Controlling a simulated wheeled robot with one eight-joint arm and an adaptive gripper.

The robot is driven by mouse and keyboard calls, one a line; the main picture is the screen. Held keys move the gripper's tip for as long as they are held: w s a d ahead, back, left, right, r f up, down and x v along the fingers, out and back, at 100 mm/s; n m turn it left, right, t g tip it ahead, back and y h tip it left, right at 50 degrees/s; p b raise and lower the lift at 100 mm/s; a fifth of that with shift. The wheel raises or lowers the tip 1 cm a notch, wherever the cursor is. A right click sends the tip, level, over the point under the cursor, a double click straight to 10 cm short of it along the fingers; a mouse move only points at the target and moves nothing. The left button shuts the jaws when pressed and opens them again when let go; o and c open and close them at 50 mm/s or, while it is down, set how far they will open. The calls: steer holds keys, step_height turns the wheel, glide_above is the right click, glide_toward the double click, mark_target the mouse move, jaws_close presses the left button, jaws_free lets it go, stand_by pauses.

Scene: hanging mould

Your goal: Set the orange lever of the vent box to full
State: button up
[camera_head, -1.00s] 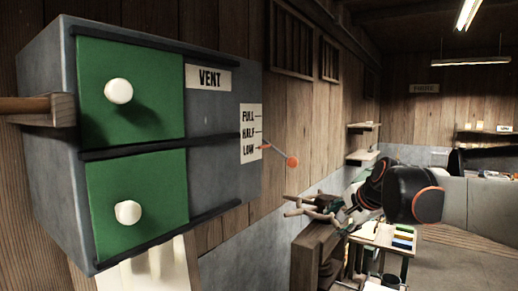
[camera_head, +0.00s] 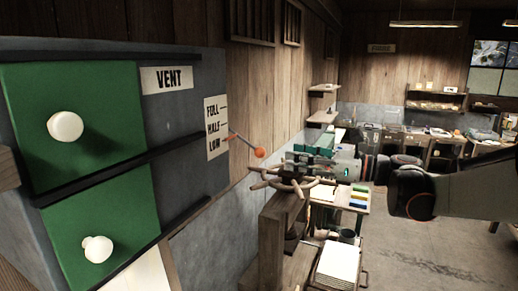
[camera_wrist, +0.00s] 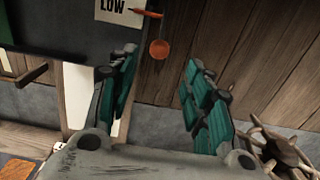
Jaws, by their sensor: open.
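The vent box (camera_head: 185,105) hangs on the plank wall at the left of the head view, with a white scale card (camera_head: 217,127) marked FULL, HALF and LOW. The lever (camera_head: 259,153) is a thin rod with an orange round knob, sticking out from the card's right edge. In the wrist view its orange pointer sits beside LOW, and its knob (camera_wrist: 159,49) appears between my fingertips in the picture. My gripper (camera_head: 291,158) is open, with teal-padded fingers, to the right of the knob and apart from it. Both fingers (camera_wrist: 161,72) show empty in the wrist view.
Two green drawers with white knobs (camera_head: 66,126) front the box. A wooden spoked wheel (camera_head: 283,183) on a wooden stand (camera_head: 280,225) is close below my gripper; it also shows at the wrist view's lower right (camera_wrist: 280,148). Floor is open at the right.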

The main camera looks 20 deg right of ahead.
mark_target(260, 151)
steer(key=p+x, duration=0.1)
steer(key=x, duration=1)
steer(key=shift+w+a+p, duration=0.15)
steer(key=shift+p, duration=0.25)
jaws_close()
